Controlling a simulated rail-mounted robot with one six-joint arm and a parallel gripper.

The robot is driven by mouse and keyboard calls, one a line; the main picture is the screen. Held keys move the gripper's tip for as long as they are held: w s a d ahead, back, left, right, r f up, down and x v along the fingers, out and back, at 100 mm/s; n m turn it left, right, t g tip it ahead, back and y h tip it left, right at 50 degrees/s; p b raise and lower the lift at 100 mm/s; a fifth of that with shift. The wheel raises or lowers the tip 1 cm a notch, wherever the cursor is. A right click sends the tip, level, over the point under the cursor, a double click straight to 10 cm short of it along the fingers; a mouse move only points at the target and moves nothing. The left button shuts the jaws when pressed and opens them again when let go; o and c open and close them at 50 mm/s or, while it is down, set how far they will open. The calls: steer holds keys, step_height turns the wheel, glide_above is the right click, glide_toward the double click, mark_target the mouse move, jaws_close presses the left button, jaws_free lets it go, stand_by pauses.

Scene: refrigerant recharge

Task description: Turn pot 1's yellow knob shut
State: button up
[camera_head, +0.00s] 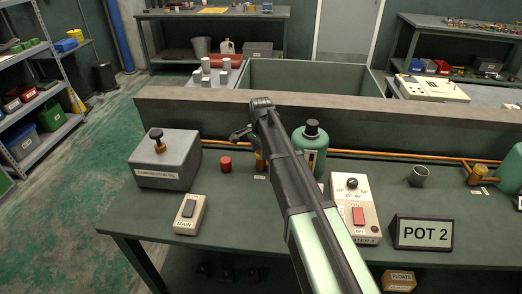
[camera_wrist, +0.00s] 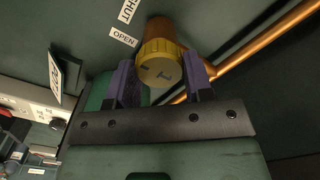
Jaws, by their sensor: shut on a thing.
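In the wrist view, the yellow knob (camera_wrist: 160,66) has a ribbed rim and dark marks on its face. It sits on the end of an orange-brown fitting. My gripper (camera_wrist: 162,82) has its two purple fingers on either side of the knob, closed on it. An OPEN label (camera_wrist: 122,37) and a SHUT label (camera_wrist: 126,10) lie beside the knob. I cannot tell which label the knob's mark points to. In the head view, a yellow-brown knob (camera_head: 260,161) shows partly behind my arm, next to the green pot (camera_head: 311,143); the fingertips cannot be made out there.
A copper pipe (camera_head: 375,156) runs along the back of the bench. A grey box (camera_head: 165,161), a red cap (camera_head: 226,164) and a MAIN switch (camera_head: 188,214) stand left of my arm. A switch panel (camera_head: 355,205) and a POT 2 sign (camera_head: 424,233) stand right.

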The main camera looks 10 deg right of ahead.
stand_by(0.3)
steer(key=o, duration=0.9)
step_height(320, 180, up, 11)
steer(key=p, duration=1.1)
steer(key=shift+f, duration=0.1)
